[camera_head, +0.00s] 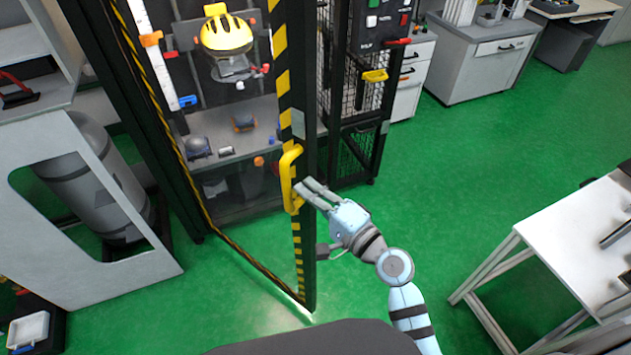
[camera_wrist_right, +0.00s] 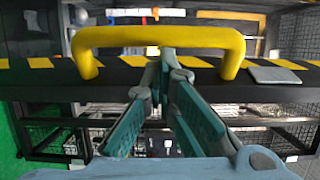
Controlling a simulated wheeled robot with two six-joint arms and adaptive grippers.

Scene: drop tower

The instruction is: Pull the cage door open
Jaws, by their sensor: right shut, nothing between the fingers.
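The cage door (camera_head: 304,245) has a dark frame with yellow-black stripes and a clear panel. It stands partly open, its handle side swung out from the cage towards me. Its yellow handle (camera_head: 287,178) is upright on the striped edge and spans the upper part of the right wrist view (camera_wrist_right: 160,37). My right gripper (camera_head: 306,192) is shut and empty, its fingertips at the handle. In the right wrist view its fingertips (camera_wrist_right: 168,58) meet at the handle bar's lower edge. I cannot tell whether they touch it or reach behind it. My left gripper is not in view.
Inside the cage are a yellow helmet (camera_head: 227,35) and a shelf (camera_head: 250,145) with small parts. A control panel (camera_head: 385,22) is at the cage's right. A grey cylinder (camera_head: 95,180) stands left, a white table (camera_head: 570,235) right. Green floor (camera_head: 450,160) between is clear.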

